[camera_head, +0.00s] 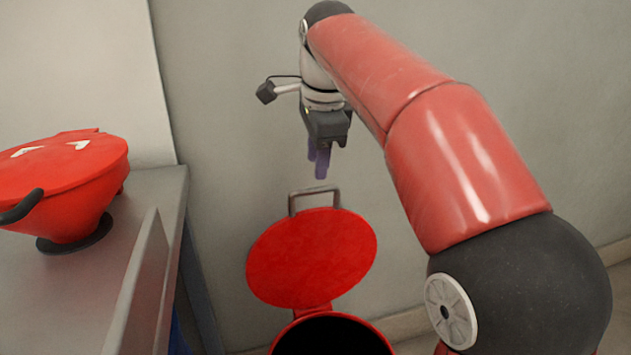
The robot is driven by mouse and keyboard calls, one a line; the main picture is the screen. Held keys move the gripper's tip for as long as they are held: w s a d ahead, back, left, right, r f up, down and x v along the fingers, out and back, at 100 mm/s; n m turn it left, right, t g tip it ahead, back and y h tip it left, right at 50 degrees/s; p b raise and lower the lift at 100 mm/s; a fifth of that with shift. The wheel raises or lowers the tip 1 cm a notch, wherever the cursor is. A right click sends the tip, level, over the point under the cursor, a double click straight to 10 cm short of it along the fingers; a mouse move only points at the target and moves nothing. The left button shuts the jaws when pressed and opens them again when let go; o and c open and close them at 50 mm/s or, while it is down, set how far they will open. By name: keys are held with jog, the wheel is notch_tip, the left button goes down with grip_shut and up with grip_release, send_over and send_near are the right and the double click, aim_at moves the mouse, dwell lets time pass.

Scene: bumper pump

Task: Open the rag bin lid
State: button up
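The rag bin (330,335) is at the bottom edge of the head view; its red rim and dark round opening show, and the rest is cut off. Its round red lid (312,258) is raised behind the opening, uncovering it. A grey metal loop handle (315,193) stands at the lid's far edge. My gripper (318,163) points down just above the handle in the picture, with its purple fingers apart from it. The fingers overlap from this angle, so their spacing is unclear and I see nothing held between them.
A grey metal bench (122,230) with a raised edge stands at the left. A red funnel-shaped container (65,190) with a black handle and dark base sits on it. A plain grey wall (235,110) is behind. My red arm fills the right side.

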aim_at(315, 188)
jog(key=b+x, duration=0.1)
jog(key=x, duration=0.4)
jog(key=shift+w+f, duration=0.1)
jog(key=shift+f, duration=0.2)
grip_shut()
